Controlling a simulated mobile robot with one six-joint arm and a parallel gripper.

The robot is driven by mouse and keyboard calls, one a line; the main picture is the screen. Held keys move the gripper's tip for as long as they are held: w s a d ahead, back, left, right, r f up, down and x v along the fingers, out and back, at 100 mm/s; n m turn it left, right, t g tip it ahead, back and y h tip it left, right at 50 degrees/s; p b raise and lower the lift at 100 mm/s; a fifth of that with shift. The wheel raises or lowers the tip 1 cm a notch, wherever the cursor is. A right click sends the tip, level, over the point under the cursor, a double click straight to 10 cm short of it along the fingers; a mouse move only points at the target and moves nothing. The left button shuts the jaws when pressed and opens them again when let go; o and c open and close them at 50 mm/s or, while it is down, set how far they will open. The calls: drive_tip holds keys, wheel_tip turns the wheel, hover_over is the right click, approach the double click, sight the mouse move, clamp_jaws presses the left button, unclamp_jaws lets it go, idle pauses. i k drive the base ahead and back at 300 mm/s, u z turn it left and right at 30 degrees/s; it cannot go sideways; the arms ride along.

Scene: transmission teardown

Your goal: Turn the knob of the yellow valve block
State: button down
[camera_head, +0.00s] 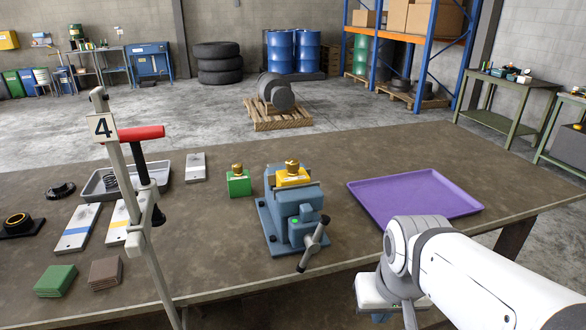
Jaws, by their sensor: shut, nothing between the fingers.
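The yellow valve block (292,180) sits between the jaws of a blue-grey bench vise (296,219) on the brown workbench. Its brass knob (292,166) is on top and uncovered. Most of the block's lower part is hidden by the vise jaws. My white arm reaches in from the lower right, in front of the bench, and its elbow is right of the vise and apart from it. The arm bends down below the bench edge, and I cannot make out gripper fingers there.
A green block (239,186) with a brass knob stands just left of the vise. A purple tray (415,196) lies to the right. A clamp stand (140,200) with a red handle rises at the left front. Plates, a grey tray (100,186) and stacked pads fill the left side.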

sight(292, 165)
drive_tip(key=z, duration=0.6)
drive_tip(key=i, duration=0.65)
drive_tip(key=u, duration=0.65)
